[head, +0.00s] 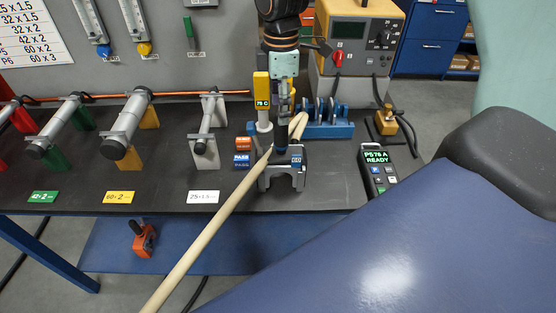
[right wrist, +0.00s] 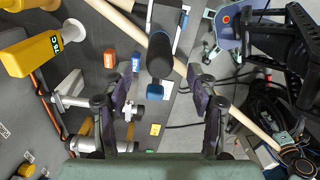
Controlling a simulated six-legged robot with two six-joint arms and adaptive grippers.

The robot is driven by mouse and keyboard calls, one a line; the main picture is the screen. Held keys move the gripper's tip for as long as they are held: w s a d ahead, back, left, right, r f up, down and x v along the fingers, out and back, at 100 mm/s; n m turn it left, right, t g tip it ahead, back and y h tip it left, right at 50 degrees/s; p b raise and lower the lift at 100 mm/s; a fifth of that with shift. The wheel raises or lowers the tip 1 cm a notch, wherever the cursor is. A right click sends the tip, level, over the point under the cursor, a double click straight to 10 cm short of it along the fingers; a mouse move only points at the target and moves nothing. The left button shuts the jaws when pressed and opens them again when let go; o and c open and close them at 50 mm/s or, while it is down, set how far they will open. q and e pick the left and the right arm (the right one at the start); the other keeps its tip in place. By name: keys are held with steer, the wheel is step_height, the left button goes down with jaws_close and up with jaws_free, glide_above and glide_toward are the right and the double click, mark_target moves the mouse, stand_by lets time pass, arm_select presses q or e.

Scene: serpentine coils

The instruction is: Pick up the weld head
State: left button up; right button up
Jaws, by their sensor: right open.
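The weld head stands upright in a small dark cradle (head: 283,178) near the bench's front edge. Its black cylindrical grip (head: 281,132) points up. My right gripper (head: 283,103) hangs down from above, close over the top of that grip. In the right wrist view my right gripper (right wrist: 163,98) is open, with its two dark-padded fingers spread apart. The black grip (right wrist: 160,58) lies between and slightly beyond the fingers in that picture. I cannot tell whether they touch it. My left gripper is not in view.
A pale wooden pole (head: 215,222) slants past the weld head. A yellow gauge (head: 262,92), orange block (head: 244,143) and blue block (head: 242,161) stand left. A blue rack (head: 328,130) is behind; a handheld display (head: 378,170) is right. Pipe stands (head: 205,130) fill the left bench.

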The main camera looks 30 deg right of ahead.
glide_above(281, 148)
steer(key=w+d, duration=0.1)
step_height(281, 148, down, 6)
steer(key=shift+d+r+p, duration=0.15)
steer(key=shift+r+p, duration=0.1)
steer(key=shift+p, duration=0.2)
steer(key=shift+w+f, duration=0.1)
steer(key=shift+f, duration=0.3)
steer(key=shift+a, duration=0.2)
steer(key=shift+d, duration=0.15)
steer(key=c, duration=0.6)
jaws_close()
steer(key=shift+w, duration=0.1)
steer(key=shift+w+r, duration=0.1)
steer(key=shift+w, duration=0.05)
